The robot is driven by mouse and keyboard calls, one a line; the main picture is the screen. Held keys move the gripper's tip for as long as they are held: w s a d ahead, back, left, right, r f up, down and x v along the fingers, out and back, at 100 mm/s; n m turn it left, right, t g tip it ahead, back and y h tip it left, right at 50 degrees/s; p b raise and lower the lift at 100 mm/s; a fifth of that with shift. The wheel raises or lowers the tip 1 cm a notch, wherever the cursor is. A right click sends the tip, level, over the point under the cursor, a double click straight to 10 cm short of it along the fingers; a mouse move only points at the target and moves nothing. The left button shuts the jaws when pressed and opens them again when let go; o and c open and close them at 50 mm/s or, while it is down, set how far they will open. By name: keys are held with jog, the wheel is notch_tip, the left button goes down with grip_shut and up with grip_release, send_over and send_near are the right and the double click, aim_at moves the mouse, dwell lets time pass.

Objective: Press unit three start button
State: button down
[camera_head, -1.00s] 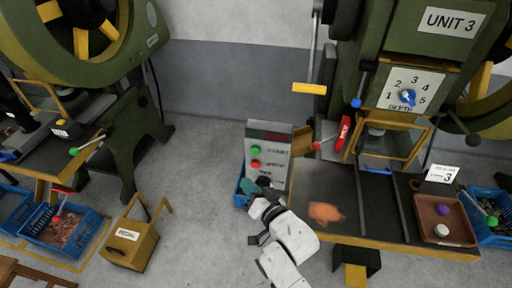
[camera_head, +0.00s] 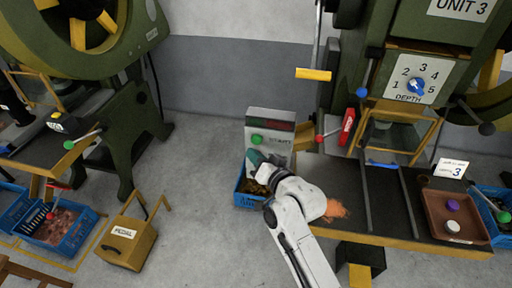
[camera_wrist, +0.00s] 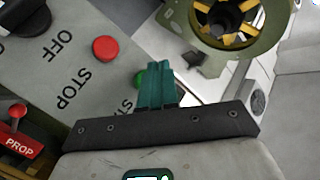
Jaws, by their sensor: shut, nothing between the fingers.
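The unit three control box (camera_head: 284,125) is a grey panel with a green start button (camera_head: 257,140) that shows in the head view. In the wrist view the green button (camera_wrist: 139,79) is partly hidden by my fingers, beside the cut-off START label. The red stop button (camera_wrist: 105,48) is clear of them there; in the head view my gripper hides it. My gripper (camera_head: 256,158) has teal fingers, shut and empty, just below the green button. The fingers (camera_wrist: 158,75) also show in the wrist view. I cannot tell whether they touch the button.
A black knob (camera_wrist: 25,16) sits by OFF on the panel. A red PROP tag (camera_wrist: 18,145) is close by. A blue bin (camera_head: 246,200) is under the box. The press table (camera_head: 335,175) and a red-handled lever (camera_head: 346,127) stand to the right. Open floor lies left.

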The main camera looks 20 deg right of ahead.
jog(key=shift+w+d, duration=0.45)
jog(key=shift+w, duration=0.1)
jog(key=shift+w+d+b, duration=0.1)
jog(key=shift+b, duration=0.25)
dwell(1.4)
jog(key=shift+w+d, duration=0.15)
jog(key=shift+w, duration=0.1)
jog(key=shift+w+d+b, duration=0.3)
jog(key=shift+w+b, duration=0.1)
jog(key=shift+b, duration=0.1)
dwell(0.8)
jog(key=shift+s+a+r, duration=0.1)
jog(key=shift+s, duration=0.05)
jog(key=shift+s+a+p, duration=0.4)
jog(key=shift+s+p, duration=0.2)
jog(key=shift+p, duration=0.1)
